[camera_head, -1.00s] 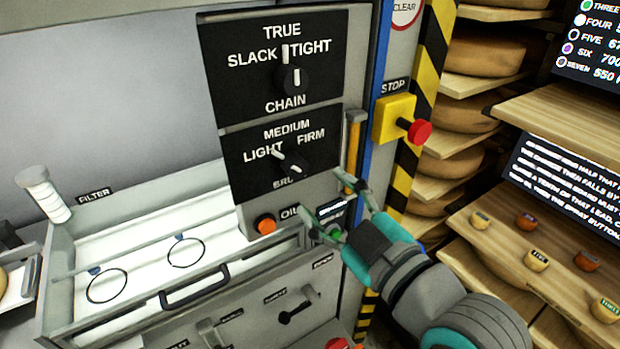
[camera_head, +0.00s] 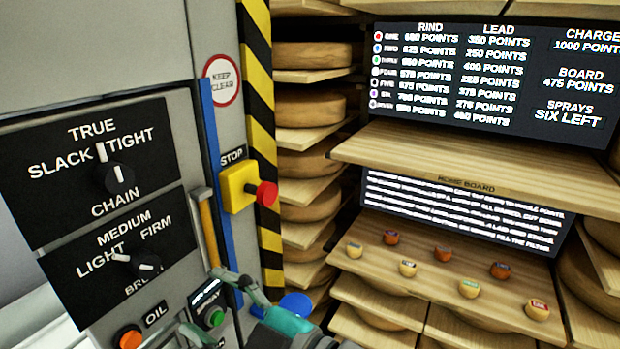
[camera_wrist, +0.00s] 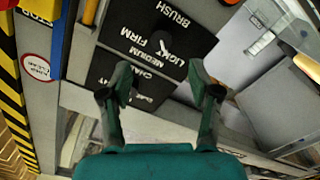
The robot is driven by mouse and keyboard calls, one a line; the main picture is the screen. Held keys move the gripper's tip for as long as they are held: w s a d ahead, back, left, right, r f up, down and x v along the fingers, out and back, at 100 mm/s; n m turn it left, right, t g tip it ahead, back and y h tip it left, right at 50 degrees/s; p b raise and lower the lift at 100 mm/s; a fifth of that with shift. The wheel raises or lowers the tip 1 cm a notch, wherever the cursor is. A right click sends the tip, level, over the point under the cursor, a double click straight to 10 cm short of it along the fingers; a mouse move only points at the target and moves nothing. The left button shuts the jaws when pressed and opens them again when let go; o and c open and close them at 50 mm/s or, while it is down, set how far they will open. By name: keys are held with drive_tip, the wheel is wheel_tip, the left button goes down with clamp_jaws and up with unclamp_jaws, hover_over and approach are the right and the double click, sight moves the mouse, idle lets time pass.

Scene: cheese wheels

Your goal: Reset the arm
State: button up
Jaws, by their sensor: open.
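My gripper (camera_head: 204,305) is at the bottom of the head view, low on the machine front. Its teal and dark fingers are spread and nothing is between them. The green spray button (camera_head: 215,318) shows between the fingers; I cannot tell whether they touch the panel. In the wrist view my gripper (camera_wrist: 159,92) is also open, with the black dial panel (camera_wrist: 150,45) ahead of it. Much of my arm is cut off by the head view's lower edge.
An orange oil button (camera_head: 129,339), a yellow stop box with a red button (camera_head: 267,194) and a yellow handle (camera_head: 209,232) are near the gripper. A wooden board with small cheese wheels (camera_head: 408,268) and score screens (camera_head: 490,75) stand at the right. Shelves hold large cheese wheels (camera_head: 313,109).

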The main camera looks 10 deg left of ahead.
drive_tip(key=d+f+m+t+h, duration=0.45)
drive_tip(key=d+f+m, duration=0.25)
drive_tip(key=d+f, duration=0.4)
drive_tip(key=d+f+m+t+h, duration=0.3)
drive_tip(key=d+f+m+h, duration=0.35)
drive_tip(key=f, duration=0.75)
drive_tip(key=s+d+f+m+h, duration=0.3)
drive_tip(key=s+d+f+m, duration=0.3)
drive_tip(key=s+d, duration=0.6)
drive_tip(key=s+d+f+h, duration=0.1)
drive_tip(key=s+d, duration=0.3)
drive_tip(key=s, duration=1)
drive_tip(key=shift+s+h, duration=0.25)
drive_tip(key=shift+h, duration=0.55)
drive_tip(key=shift+m, duration=0.25)
drive_tip(key=shift+c, duration=0.3)
